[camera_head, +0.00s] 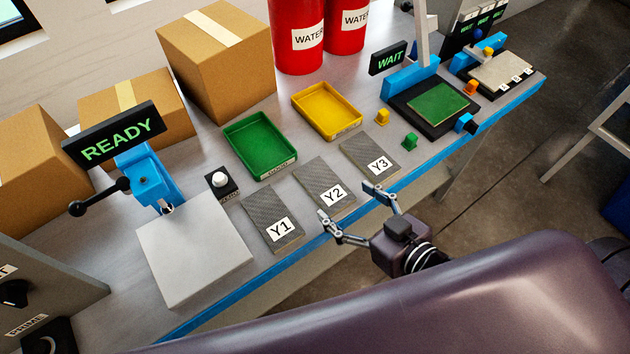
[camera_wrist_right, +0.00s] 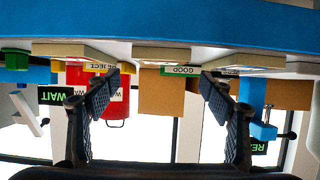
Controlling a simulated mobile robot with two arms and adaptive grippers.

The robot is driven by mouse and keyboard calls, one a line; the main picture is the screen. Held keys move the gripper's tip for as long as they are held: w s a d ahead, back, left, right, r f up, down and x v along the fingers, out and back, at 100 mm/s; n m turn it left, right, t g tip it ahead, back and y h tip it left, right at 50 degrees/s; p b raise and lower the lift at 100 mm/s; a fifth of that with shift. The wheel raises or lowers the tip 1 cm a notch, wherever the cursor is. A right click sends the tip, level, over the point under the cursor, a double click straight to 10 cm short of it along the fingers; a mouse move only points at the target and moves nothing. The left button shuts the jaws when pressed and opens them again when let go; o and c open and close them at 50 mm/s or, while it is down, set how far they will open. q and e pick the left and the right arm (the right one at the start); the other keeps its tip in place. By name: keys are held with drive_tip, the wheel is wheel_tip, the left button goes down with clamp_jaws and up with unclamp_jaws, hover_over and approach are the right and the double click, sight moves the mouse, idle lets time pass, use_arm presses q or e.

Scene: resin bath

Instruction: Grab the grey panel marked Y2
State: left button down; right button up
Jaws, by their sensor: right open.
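The grey panel marked Y2 (camera_head: 319,178) lies flat on the bench between panel Y1 (camera_head: 268,212) and panel Y3 (camera_head: 365,151). Its front end reaches close to the blue front edge. My right gripper (camera_head: 347,200) is open and empty, with its fingers spread just in front of the Y2 panel's front end. In the right wrist view, which is upside down, the open fingers (camera_wrist_right: 159,82) stand either side of the middle panel's edge (camera_wrist_right: 161,54); no label shows there. I cannot tell whether they touch it. My left gripper is not in view.
A green tray (camera_head: 231,143) and a yellow tray (camera_head: 300,106) stand behind the panels. A light grey plate (camera_head: 190,265) lies left, under the READY sign (camera_head: 118,140). Small green (camera_head: 411,139) and yellow (camera_head: 382,114) blocks stand right. The blue bench edge (camera_head: 300,252) runs along the front.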

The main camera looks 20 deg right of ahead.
sight(326, 186)
drive_tip(key=shift+w+f, duration=0.2)
drive_tip(key=shift+w, duration=0.35)
drive_tip(key=shift+f, duration=0.1)
drive_tip(key=shift+a, duration=0.1)
drive_tip(key=shift+w+a, duration=0.15)
drive_tip(key=shift+w, duration=0.15)
drive_tip(key=p+x, duration=0.1)
drive_tip(key=x, duration=0.3)
drive_tip(key=shift+w+a+f, duration=0.2)
drive_tip(key=shift+w, duration=0.1)
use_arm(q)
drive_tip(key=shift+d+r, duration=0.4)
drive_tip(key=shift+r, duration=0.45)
use_arm(e)
drive_tip(key=shift+c, duration=0.5)
